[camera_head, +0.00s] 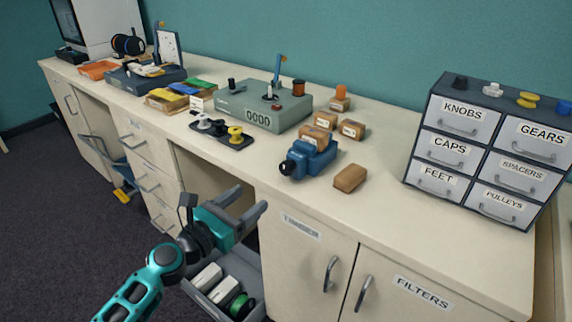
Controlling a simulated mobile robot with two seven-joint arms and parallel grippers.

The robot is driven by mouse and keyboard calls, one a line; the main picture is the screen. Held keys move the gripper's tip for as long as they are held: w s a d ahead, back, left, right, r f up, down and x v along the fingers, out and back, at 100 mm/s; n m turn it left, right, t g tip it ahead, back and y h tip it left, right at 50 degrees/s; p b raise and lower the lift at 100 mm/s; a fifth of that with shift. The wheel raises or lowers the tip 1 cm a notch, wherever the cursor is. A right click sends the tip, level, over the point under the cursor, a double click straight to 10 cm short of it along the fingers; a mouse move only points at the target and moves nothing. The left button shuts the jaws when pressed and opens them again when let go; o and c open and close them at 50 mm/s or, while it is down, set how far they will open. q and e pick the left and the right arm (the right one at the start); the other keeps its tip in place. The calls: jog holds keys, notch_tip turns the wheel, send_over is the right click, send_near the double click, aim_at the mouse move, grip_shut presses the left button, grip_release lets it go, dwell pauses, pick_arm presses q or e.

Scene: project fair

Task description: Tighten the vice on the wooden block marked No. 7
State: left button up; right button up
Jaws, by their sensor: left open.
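The blue vice (318,160) stands on the counter right of the middle, with a dark round end (286,168) facing left. A wooden block (315,137) with a pale label sits at the top of the vice, seemingly between its jaws. The label is too small to read, so I cannot tell whether it is No. 7. My left gripper (251,198) is open and empty, in front of the counter's front edge, below and left of the vice and apart from it. My right gripper is not in view.
Several other wooden blocks lie near the vice, one (350,178) in front to its right. A labelled drawer cabinet (412,150) stands right. An open drawer (254,270) is below my gripper.

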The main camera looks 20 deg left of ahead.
aim_at(284, 169)
pick_arm(q)
jog(key=x, duration=1.3)
jog(key=shift+w+a+r+b, duration=0.1)
jog(key=shift+w+b, duration=0.05)
jog(key=shift+b, duration=0.2)
jog(key=shift+c, duration=0.3)
jog(key=c, duration=1)
